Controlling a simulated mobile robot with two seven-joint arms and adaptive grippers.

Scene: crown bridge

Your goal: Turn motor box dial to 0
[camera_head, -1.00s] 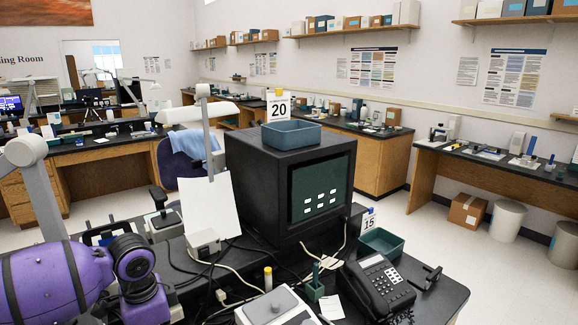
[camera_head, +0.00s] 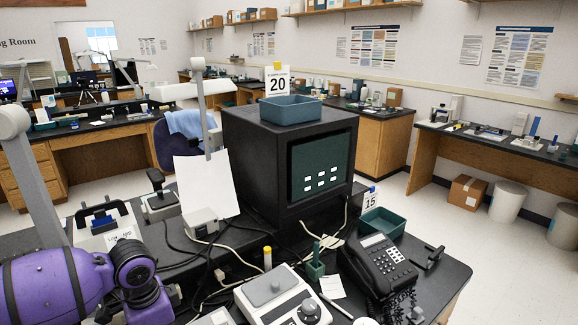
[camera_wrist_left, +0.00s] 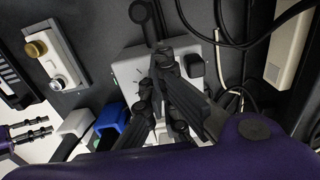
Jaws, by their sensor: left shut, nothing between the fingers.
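In the left wrist view a light grey box (camera_wrist_left: 130,66) with tick marks on its face lies under my left gripper (camera_wrist_left: 156,82). It looks like the motor box. The dark fingers are shut with nothing between them and reach over the face. They hide most of the dial, so I cannot read its setting or tell whether they touch it. In the head view my purple left arm comes in at the lower left, and its gripper is out of sight. I cannot surely match the box in the head view.
A dark monitor (camera_head: 258,155) with a teal tray (camera_head: 291,109) on top stands on the bench. A telephone (camera_head: 378,265) and a white device with a knob (camera_head: 285,297) are nearer. Cables cross the bench. A box with brass and silver knobs (camera_wrist_left: 54,62) lies beside the grey box.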

